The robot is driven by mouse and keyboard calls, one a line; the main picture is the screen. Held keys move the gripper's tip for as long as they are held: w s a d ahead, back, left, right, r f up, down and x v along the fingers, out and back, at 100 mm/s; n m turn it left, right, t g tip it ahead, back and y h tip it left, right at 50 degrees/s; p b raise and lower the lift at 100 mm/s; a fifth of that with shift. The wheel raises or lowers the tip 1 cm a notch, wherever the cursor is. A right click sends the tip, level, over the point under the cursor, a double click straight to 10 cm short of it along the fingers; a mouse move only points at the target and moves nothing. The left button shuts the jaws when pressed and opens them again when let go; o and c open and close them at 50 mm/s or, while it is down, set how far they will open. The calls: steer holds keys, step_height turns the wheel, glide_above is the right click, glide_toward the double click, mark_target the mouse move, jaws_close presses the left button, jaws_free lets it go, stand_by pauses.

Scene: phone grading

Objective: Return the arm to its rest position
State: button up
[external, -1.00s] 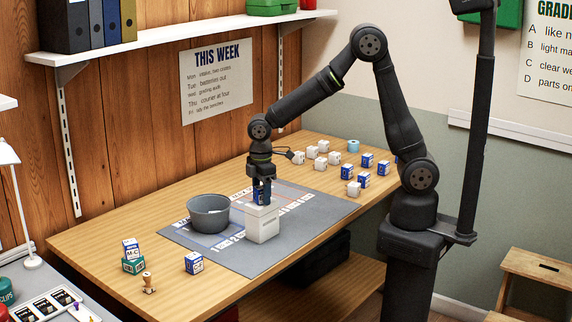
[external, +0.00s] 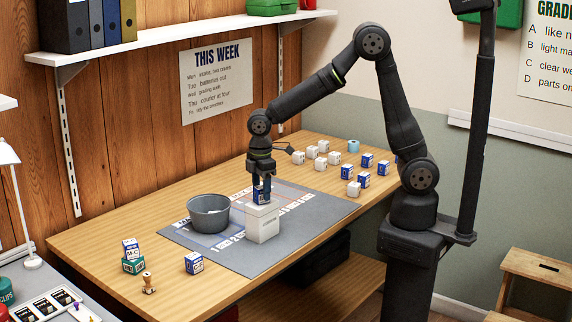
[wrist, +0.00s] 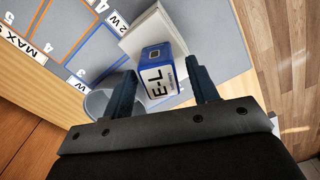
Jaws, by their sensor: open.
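My gripper (external: 262,190) points down over the white box (external: 263,226) on the grey mat. It is open. That small box stands on top of the white box (wrist: 150,32). In the external view the fingers partly hide the small box (external: 261,192). My arm reaches out from its base, bent high at the elbow.
A grey bowl (external: 209,214) stands on the mat (external: 325,207) close left of the white box. Several white and blue cubes (external: 367,161) stand at the back right.

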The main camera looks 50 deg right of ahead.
steer(key=shift+f, duration=0.4)
step_height(320, 180, up, 12)
step_height(320, 180, down, 12)
steer(key=shift+f, duration=0.1)
step_height(320, 180, up, 4)
steer(key=shift+r, duration=0.2)
steer(key=d+r, duration=0.7)
steer(key=d, duration=0.5)
steer(key=a+f+n, duration=0.1)
steer(key=a+f, duration=0.4)
steer(key=a, duration=0.4)
steer(key=w+a+f+n, duration=0.15)
steer(key=a+f, duration=0.25)
steer(key=a, duration=0.5)
steer(key=a+f+n, duration=0.2)
steer(key=a+f, duration=0.3)
steer(key=a, duration=0.3)
step_height(320, 180, down, 8)
steer(key=shift+a+f, duration=0.1)
steer(key=shift+f, duration=0.15)
